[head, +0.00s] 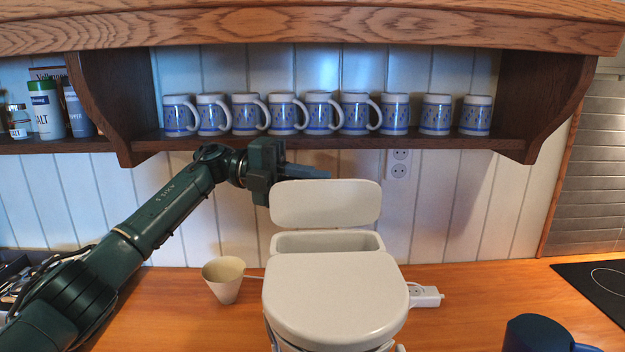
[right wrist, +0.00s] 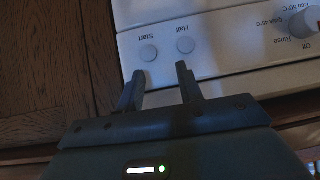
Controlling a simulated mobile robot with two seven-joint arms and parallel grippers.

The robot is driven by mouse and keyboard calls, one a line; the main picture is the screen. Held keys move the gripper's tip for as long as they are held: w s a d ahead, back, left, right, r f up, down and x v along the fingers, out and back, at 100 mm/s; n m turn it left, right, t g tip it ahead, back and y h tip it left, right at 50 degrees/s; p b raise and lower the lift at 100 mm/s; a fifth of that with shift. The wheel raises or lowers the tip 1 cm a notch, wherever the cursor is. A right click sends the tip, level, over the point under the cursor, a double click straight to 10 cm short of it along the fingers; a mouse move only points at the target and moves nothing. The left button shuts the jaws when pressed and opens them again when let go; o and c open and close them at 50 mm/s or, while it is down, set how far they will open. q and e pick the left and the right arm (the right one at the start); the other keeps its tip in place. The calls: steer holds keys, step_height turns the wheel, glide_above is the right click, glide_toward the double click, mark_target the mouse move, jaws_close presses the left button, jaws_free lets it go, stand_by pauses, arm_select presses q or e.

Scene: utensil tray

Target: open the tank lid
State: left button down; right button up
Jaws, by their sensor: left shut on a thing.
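The white coffee maker (head: 335,300) stands on the wooden counter. Its tank (head: 327,243) is at the back, and the tank opening shows. The tank lid (head: 326,205) stands raised, close to upright, behind the opening. My left gripper (head: 305,172) is at the lid's upper left edge, with its fingers pointing right along the top. It is shut on the lid; the exact contact is partly hidden behind the lid. My right gripper (right wrist: 160,82) shows in the right wrist view, with its fingers apart and nothing between them.
A shelf (head: 330,139) with several blue-and-white mugs hangs just above my left gripper. A cream filter cone (head: 224,279) stands left of the coffee maker. A power strip (head: 425,297) and a dark blue mug (head: 535,334) are at right. A white appliance panel (right wrist: 225,50) faces my right gripper.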

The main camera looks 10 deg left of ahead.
arm_select(q)
steer(key=c, duration=1.5)
jaws_free()
steer(key=shift+c, duration=0.2)
steer(key=shift+a, duration=0.1)
steer(key=w+a+b, duration=0.1)
steer(key=a+b, duration=0.1)
steer(key=a, duration=0.5)
steer(key=shift+w+a+r, duration=0.15)
